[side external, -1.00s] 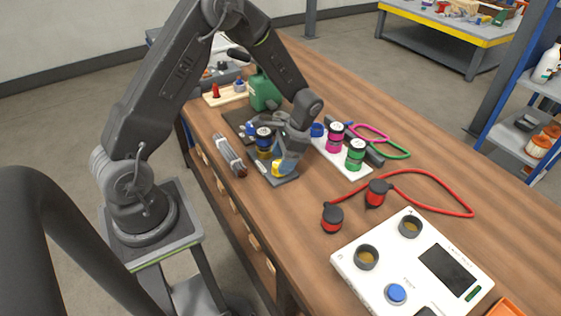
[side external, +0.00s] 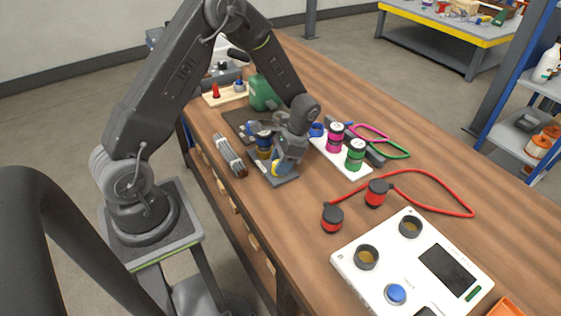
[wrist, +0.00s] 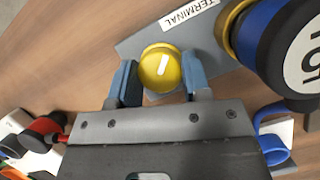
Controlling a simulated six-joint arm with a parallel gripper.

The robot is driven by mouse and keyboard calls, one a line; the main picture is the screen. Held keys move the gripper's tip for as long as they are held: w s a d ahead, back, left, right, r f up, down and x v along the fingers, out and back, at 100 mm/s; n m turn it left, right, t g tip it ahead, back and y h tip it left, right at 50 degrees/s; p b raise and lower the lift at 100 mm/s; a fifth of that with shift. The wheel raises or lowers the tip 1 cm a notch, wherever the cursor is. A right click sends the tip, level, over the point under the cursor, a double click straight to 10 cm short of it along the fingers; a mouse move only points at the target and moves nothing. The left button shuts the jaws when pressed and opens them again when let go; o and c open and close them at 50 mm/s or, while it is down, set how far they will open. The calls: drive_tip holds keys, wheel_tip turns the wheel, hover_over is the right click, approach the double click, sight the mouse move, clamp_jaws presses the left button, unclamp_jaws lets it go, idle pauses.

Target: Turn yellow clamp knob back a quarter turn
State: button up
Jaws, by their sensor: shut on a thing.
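The yellow clamp knob (wrist: 160,66) sits on a grey plate (wrist: 205,52) labelled "TERMINAL". Its white line points nearly straight up the wrist picture. My gripper (wrist: 160,76) has its blue fingers on either side of the knob and is shut on it. In the side external view, my gripper (side external: 280,168) is low over the near end of the plate, and only a little of the yellow knob (side external: 275,168) shows past the fingers.
A white block with pink (side external: 335,138) and green connectors (side external: 355,155) stands to the right. Red connectors (side external: 333,218) with a red cable lie in front, near a white meter box (side external: 410,265). A grey bundle (side external: 230,155) lies left of the plate.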

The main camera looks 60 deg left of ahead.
drive_tip(key=n+h, duration=0.1)
drive_tip(key=n, duration=0.2)
drive_tip(key=shift+n, duration=0.3)
drive_tip(key=shift+n+h, duration=1)
drive_tip(key=shift+n, duration=0.8)
drive_tip(key=o, duration=0.9)
drive_tip(key=shift+a+r, duration=0.1)
drive_tip(key=v, duration=1.3)
drive_tip(key=shift+r, duration=0.35)
